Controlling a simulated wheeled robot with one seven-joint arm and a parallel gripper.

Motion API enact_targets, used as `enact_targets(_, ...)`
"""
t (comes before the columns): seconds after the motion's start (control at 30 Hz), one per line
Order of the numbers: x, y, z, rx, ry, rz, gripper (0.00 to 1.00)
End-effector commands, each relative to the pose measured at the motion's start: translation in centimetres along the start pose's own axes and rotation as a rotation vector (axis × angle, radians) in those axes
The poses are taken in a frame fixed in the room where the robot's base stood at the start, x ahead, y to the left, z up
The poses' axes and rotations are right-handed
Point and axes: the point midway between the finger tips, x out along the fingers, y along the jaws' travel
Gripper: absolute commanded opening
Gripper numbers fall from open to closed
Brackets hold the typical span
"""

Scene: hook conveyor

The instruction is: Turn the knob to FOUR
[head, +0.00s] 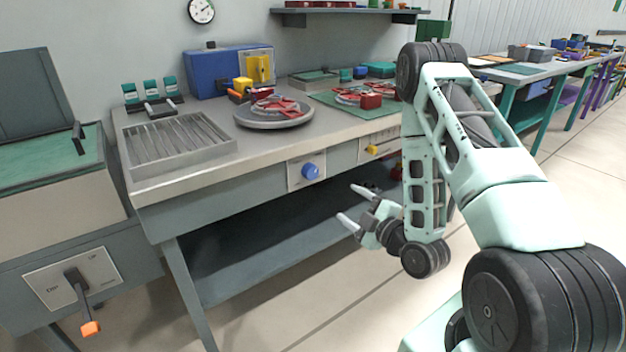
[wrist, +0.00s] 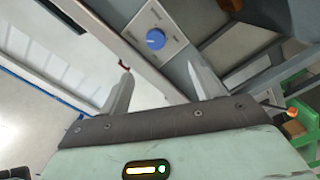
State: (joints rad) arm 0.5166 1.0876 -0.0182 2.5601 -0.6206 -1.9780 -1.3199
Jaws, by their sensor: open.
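A round blue knob (head: 311,171) sits on a pale plate (head: 294,177) on the front face of the workbench. In the wrist view the blue knob (wrist: 155,39) shows on its plate (wrist: 150,20), beyond and between my fingers. The markings on the plate are too small to read, so the knob's setting cannot be told. My gripper (head: 350,205) is open and empty, to the right of and below the knob in the head view, apart from it. Its two fingers also show in the wrist view (wrist: 160,85).
A yellow knob (head: 372,150) is on another plate to the right. A lever with an orange end (head: 90,327) is on the left cabinet. The bench (head: 230,175) holds a ribbed tray (head: 180,142) and a round turntable (head: 272,122). The floor before the bench is clear.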

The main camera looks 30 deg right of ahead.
Motion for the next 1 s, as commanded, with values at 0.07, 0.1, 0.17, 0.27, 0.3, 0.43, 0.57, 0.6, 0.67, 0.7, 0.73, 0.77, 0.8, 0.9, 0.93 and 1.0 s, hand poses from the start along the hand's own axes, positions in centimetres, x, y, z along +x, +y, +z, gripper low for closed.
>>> enact_targets(0.07, 0.5, -0.2, 0.0, -0.004, 0.006, 0.0, 0.64)
enact_targets(0.1, 0.7, -0.2, -0.1, -0.005, 0.006, 0.001, 0.64)
enact_targets(0.17, 1.0, -0.1, -0.1, -0.005, 0.007, 0.005, 0.64)
enact_targets(0.27, 1.6, 0.2, -0.4, -0.004, 0.012, 0.016, 0.64)
enact_targets(0.3, 1.8, 0.3, -0.5, -0.004, 0.014, 0.021, 0.64)
enact_targets(0.43, 2.4, -0.1, -0.2, -0.008, 0.012, 0.009, 0.64)
enact_targets(0.57, 3.0, -0.3, 0.0, -0.011, 0.011, 0.001, 0.64)
enact_targets(0.6, 3.2, -0.3, -0.1, -0.011, 0.011, 0.0, 0.64)
enact_targets(0.67, 3.5, -0.3, -0.1, -0.011, 0.011, 0.001, 0.64)
enact_targets(0.7, 3.8, -0.2, -0.1, -0.011, 0.012, 0.003, 0.64)
enact_targets(0.73, 3.9, -0.1, -0.1, -0.01, 0.011, 0.006, 0.64)
enact_targets(0.77, 4.1, -0.1, -0.2, -0.009, 0.011, 0.007, 0.64)
enact_targets(0.8, 4.3, 0.0, -0.2, -0.008, 0.012, 0.01, 0.64)
enact_targets(0.9, 4.8, 0.3, -0.5, -0.003, 0.015, 0.024, 0.64)
enact_targets(0.93, 5.3, 0.4, -0.5, 0.0, 0.016, 0.027, 0.64)
enact_targets(1.0, 6.9, 0.5, -0.5, 0.0, 0.017, 0.029, 0.64)
